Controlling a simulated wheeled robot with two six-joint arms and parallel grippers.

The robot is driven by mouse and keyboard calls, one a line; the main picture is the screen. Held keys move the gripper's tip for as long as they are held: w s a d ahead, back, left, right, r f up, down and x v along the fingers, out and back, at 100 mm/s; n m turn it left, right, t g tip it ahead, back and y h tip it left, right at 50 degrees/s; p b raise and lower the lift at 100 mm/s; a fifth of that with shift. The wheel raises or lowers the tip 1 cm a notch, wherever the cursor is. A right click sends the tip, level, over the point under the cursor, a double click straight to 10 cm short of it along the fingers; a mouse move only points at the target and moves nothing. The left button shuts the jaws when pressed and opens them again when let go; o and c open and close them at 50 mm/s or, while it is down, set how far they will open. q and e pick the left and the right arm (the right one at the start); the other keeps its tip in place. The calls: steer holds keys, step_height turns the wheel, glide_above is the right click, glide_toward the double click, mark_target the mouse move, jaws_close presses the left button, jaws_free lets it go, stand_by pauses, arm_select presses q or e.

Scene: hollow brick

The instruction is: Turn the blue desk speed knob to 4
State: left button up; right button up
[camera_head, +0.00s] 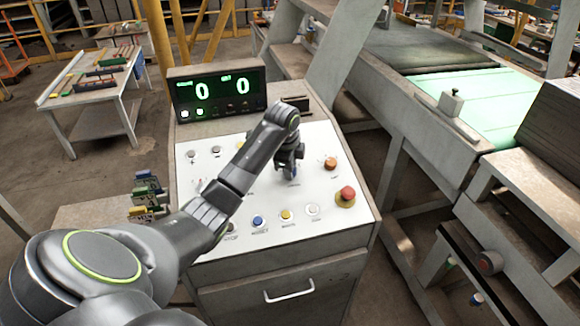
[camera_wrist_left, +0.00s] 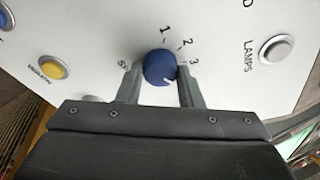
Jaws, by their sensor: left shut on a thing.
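The blue speed knob (camera_wrist_left: 160,64) is on the white desk panel (camera_wrist_left: 225,70), between the two fingers of my left gripper (camera_wrist_left: 160,76). The gripper is shut on it. The numbers 1, 2 and 3 are printed around the knob's far and right side. A white mark on the knob points to the lower right in the wrist view, past the 3. A number 4 is not visible; the gripper covers that area. In the head view my left gripper (camera_head: 289,171) reaches down to the panel and hides the knob.
A display (camera_head: 218,93) behind the panel reads 0 and 0. A red mushroom button (camera_head: 346,194) and an orange button (camera_head: 330,163) are right of the gripper. Blue (camera_head: 257,222) and yellow (camera_head: 286,214) buttons line the front edge. A conveyor (camera_head: 440,110) stands at right.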

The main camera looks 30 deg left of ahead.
arm_select(q)
steer(key=shift+f+m, duration=0.15)
steer(key=shift+m, duration=0.15)
steer(key=o, duration=1)
steer(key=shift+d, duration=0.1)
steer(key=shift+c, duration=0.2)
steer(key=shift+w, duration=0.1)
